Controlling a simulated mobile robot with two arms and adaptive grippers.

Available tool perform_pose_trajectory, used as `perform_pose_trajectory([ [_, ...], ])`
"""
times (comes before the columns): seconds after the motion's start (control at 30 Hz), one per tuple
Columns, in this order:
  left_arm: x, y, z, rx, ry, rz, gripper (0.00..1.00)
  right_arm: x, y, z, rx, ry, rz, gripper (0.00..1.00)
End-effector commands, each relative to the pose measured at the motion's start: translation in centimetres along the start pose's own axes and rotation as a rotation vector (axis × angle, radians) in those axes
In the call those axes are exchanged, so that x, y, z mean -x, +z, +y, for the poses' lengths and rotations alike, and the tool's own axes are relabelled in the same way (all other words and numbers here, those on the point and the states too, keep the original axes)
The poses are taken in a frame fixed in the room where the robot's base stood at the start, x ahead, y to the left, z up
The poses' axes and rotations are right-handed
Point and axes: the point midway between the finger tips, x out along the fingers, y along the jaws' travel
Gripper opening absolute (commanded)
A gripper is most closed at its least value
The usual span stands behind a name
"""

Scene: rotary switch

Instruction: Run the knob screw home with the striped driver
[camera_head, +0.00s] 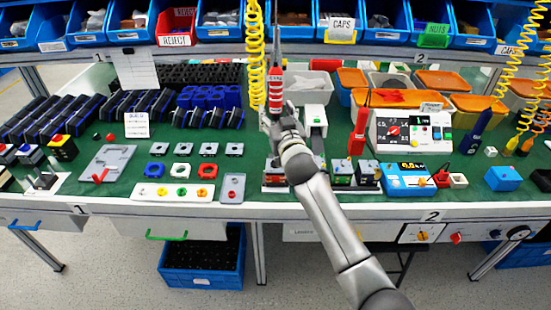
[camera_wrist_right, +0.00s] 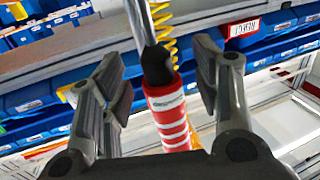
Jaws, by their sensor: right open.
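The striped driver (camera_head: 276,92) has a red handle with white bands, a black collar and a metal shaft that points up in the head view. My right gripper (camera_head: 281,118) is at the lower end of its handle. In the right wrist view the driver (camera_wrist_right: 170,112) stands between the two spread fingers of the right gripper (camera_wrist_right: 160,85), with visible gaps on both sides. The right gripper is open. I cannot make out the knob screw; my right arm covers part of the bench below the gripper. My left gripper is out of view.
Yellow coiled hoses (camera_head: 256,60) hang just left of the driver. Blue bins (camera_head: 220,22) line the shelf above. A grey-white test box (camera_head: 410,131) and a blue meter (camera_head: 407,179) stand right of my arm. Small switch parts (camera_head: 181,170) lie on the green mat at left.

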Motion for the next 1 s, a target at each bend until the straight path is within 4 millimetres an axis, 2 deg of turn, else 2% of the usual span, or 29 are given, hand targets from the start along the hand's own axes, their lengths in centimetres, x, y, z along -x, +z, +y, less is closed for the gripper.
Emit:
perform_pose_trajectory([
  [0.23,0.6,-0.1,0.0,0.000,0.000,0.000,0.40,0.6,-0.1,0.0,-0.001,0.000,-0.002,0.57],
  [1.0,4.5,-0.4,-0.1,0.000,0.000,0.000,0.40,6.6,-0.1,0.0,-0.001,0.001,-0.001,0.57],
])
